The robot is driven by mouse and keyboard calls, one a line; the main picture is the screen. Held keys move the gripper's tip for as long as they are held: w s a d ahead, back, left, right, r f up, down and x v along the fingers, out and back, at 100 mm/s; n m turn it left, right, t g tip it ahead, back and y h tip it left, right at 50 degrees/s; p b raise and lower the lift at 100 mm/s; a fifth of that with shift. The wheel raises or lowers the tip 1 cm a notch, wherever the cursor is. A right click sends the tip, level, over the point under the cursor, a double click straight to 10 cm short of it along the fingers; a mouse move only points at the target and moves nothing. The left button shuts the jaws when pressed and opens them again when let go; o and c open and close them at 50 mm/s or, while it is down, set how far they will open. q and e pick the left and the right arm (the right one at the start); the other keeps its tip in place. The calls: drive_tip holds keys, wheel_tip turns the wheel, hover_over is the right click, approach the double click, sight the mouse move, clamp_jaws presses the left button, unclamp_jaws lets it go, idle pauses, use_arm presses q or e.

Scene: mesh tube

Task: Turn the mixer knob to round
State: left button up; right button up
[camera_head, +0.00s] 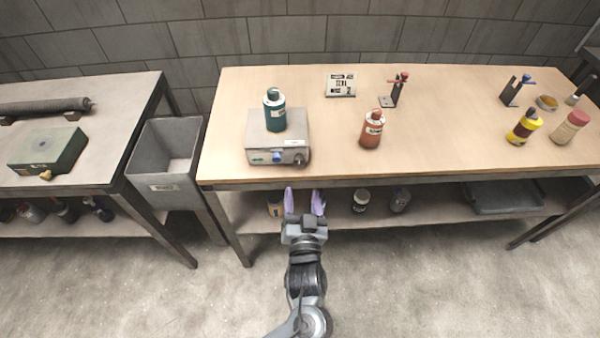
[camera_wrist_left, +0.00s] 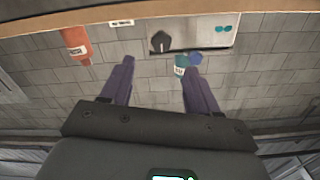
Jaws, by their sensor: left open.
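The mixer (camera_head: 259,122) is a pale grey box near the front left of the right-hand workbench. A teal bottle (camera_head: 274,112) stands on it. Its front has a blue knob (camera_head: 277,157) and a dark knob (camera_head: 298,158) to the right. My right gripper is not in view.
A red bottle (camera_head: 372,130) stands to the mixer's right. A lower shelf (camera_head: 240,208) under the bench holds jars (camera_head: 361,201). A grey bin (camera_head: 165,190) stands left of the bench.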

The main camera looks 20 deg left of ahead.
sight(299, 164)
use_arm(q)
drive_tip(key=b+x, duration=0.2)
drive_tip(key=x, duration=0.7)
drive_tip(key=shift+w+a+b, duration=0.15)
drive_tip(key=shift+b, duration=0.25)
